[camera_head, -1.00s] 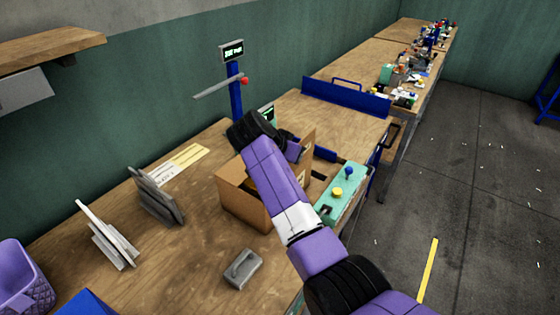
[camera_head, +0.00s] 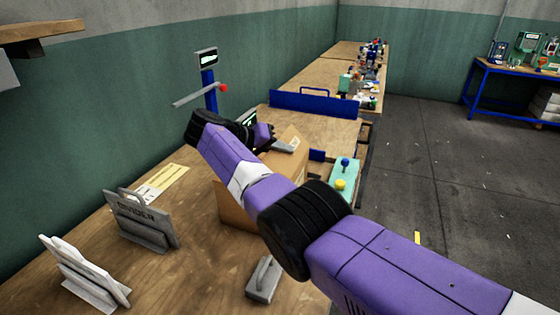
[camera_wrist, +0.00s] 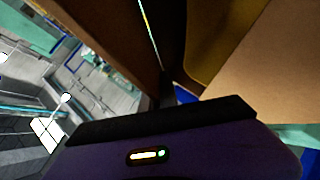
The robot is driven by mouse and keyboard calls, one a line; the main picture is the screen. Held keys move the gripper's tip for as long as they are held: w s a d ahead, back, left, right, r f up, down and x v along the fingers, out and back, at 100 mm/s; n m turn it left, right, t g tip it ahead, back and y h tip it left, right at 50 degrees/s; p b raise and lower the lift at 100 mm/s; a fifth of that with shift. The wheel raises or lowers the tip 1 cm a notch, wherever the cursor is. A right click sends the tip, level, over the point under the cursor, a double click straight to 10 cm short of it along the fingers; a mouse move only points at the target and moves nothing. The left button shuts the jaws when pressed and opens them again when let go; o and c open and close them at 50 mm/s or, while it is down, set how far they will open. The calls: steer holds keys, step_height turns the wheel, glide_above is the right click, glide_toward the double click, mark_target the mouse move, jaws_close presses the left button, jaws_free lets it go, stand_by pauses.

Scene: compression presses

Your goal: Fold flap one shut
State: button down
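The open cardboard box (camera_head: 236,205) stands on the wooden bench, largely behind my purple arm in the head view. One raised flap (camera_head: 291,137) shows at its far right side. My gripper (camera_head: 284,147) is at that flap, close above the box. In the wrist view, my gripper (camera_wrist: 168,95) shows as one narrow dark finger shape in the middle, with no spread fingers. A brown cardboard panel (camera_wrist: 115,40) is close on its left, and more cardboard (camera_wrist: 270,75) lies on its right. I cannot tell whether it touches them. Which flap is flap one is unclear.
A green control box with a joystick and yellow button (camera_head: 343,178) stands right of the box. A grey block with a handle (camera_head: 263,280) lies in front. Grey divider plates (camera_head: 140,218) stand left. A blue post with a display (camera_head: 208,85) rises behind; a blue barrier (camera_head: 325,103) crosses beyond.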

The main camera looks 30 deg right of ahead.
steer(key=shift+w+f+g+h+b, duration=0.1)
steer(key=shift+f+g+h+b, duration=0.3)
steer(key=shift+b, duration=0.65)
steer(key=shift+a+n+b, duration=0.1)
steer(key=shift+n+b, duration=0.2)
steer(key=shift+b, duration=0.05)
steer(key=c, duration=1.6)
jaws_free()
steer(key=shift+c, duration=0.2)
steer(key=shift+w+r, duration=0.1)
steer(key=b+v, duration=0.2)
steer(key=v, duration=0.5)
steer(key=shift+a, duration=0.35)
steer(key=shift+r, duration=0.1)
steer(key=shift+c, duration=0.3)
